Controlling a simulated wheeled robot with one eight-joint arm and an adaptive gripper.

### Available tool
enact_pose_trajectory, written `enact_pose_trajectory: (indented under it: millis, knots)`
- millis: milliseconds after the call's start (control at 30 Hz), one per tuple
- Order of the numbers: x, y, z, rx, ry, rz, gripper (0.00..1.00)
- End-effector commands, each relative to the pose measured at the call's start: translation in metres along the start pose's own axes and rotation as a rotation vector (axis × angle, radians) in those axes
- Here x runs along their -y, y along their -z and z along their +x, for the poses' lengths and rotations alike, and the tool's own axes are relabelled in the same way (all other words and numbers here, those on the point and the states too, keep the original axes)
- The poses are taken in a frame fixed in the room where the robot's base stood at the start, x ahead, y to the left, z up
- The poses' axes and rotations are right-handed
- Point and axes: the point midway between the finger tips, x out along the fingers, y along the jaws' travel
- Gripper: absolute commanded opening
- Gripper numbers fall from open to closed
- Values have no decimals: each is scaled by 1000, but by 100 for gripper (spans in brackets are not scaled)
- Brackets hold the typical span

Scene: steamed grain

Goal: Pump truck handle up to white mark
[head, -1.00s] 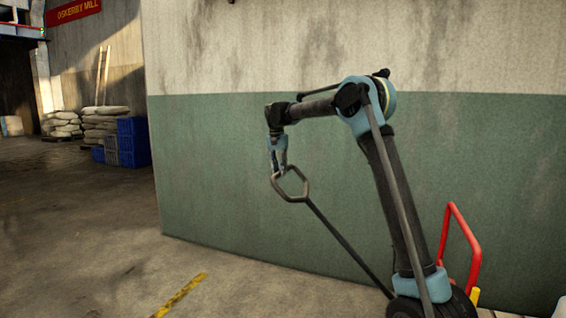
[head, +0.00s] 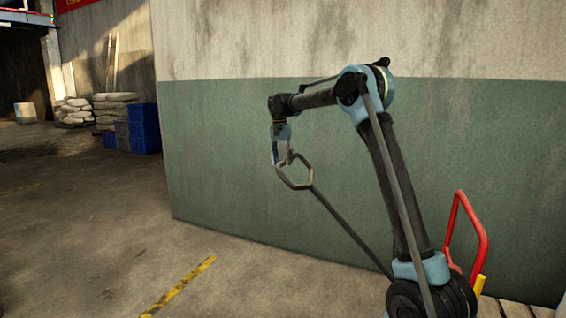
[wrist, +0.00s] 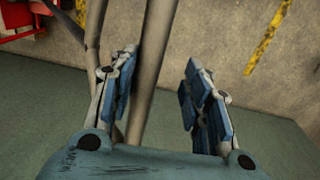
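The truck handle (head: 335,219) is a dark grey bar slanting up to the left, ending in an angular loop (head: 294,186). My gripper (head: 287,160) is at the top of this loop, pointing down. In the wrist view a thick grey bar (wrist: 151,65) runs between my gripper's two blue-padded fingers (wrist: 163,92), close to the left one. A clear gap separates it from the right finger, so the fingers stand apart. The handle's lower end is hidden behind my arm. I cannot make out a white mark or the truck's body.
A red tube frame (head: 482,230) with a yellow part (head: 479,285) stands at right, near wooden slats (head: 515,308). A green and cream wall (head: 240,150) is close behind. Blue crates (head: 145,128) and stacked sacks (head: 110,108) stand far left. The floor at left is open.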

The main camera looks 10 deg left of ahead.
Motion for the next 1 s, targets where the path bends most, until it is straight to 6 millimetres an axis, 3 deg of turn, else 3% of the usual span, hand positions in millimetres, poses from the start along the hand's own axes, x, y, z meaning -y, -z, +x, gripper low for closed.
enact_pose_trajectory:
  millis: [200, 367, 800, 1000]
  knots:
    - [0, 0, -1, 1, 0, 0, 41]
    - [0, 0, -14, 1, 1, -1, 41]
    - [0, 0, -92, 1, 0, 0, 41]
    - [0, 1, -112, 1, 0, 0, 41]
